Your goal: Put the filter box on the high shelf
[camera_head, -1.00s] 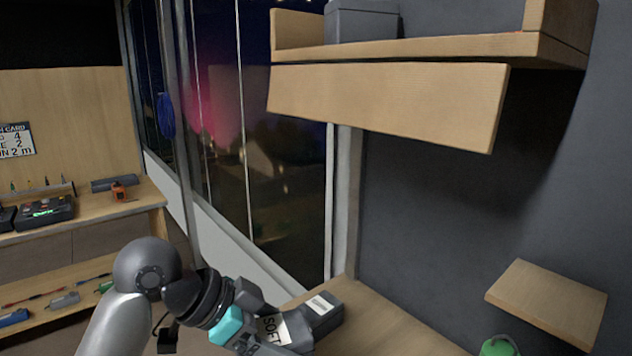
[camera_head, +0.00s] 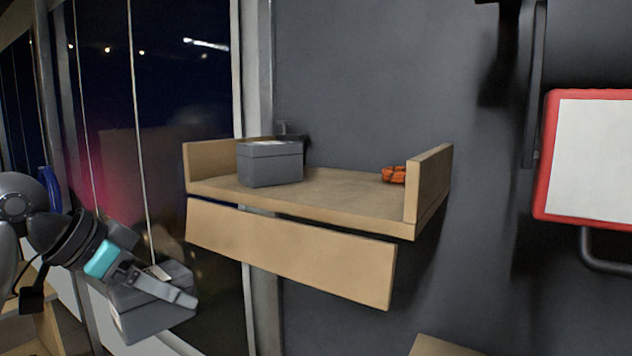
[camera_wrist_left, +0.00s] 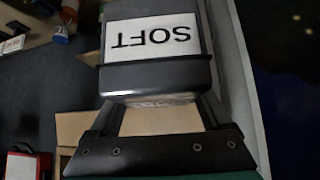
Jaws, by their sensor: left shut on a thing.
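My left gripper (camera_head: 170,284) is shut on a grey filter box (camera_head: 150,318) at the lower left of the head view. In the left wrist view the box (camera_wrist_left: 155,77) sits between the two fingers, and its white label reads "SOFT" upside down. The high shelf (camera_head: 335,199) is a wooden board with raised ends and a wooden panel below its front. The held box is left of the shelf and lower in the picture, apart from it. My right gripper is not in view.
On the shelf stand another grey box (camera_head: 270,166) at the left and an orange coiled item (camera_head: 394,174) at the right. Bare board lies between them. A window is behind my left arm. A red-framed white board (camera_head: 590,158) hangs at the right.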

